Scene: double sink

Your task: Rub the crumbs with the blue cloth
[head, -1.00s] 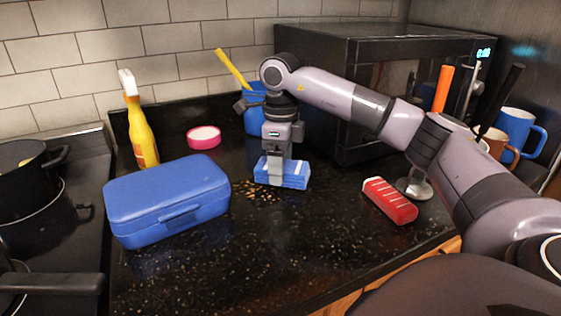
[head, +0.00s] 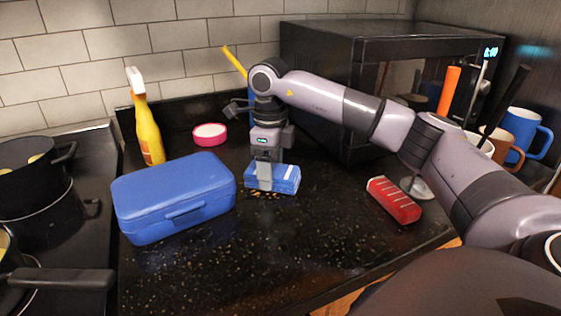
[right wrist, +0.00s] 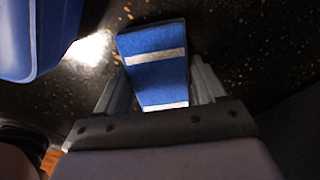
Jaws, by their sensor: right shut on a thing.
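The blue cloth (head: 285,180), a folded block with pale stripes, lies flat on the black counter right of the blue box. My right gripper (head: 265,178) points down and is shut on it. In the right wrist view the cloth (right wrist: 155,60) sits between the two fingers (right wrist: 160,90). A few brown crumbs (head: 262,194) show at the cloth's front edge; other crumbs may be hidden under the cloth. My left gripper is not in view.
The blue lunch box (head: 175,195) stands close left of the cloth. A yellow spray bottle (head: 148,130), pink-rimmed round container (head: 209,135) and black microwave (head: 380,85) are behind. The front counter is clear.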

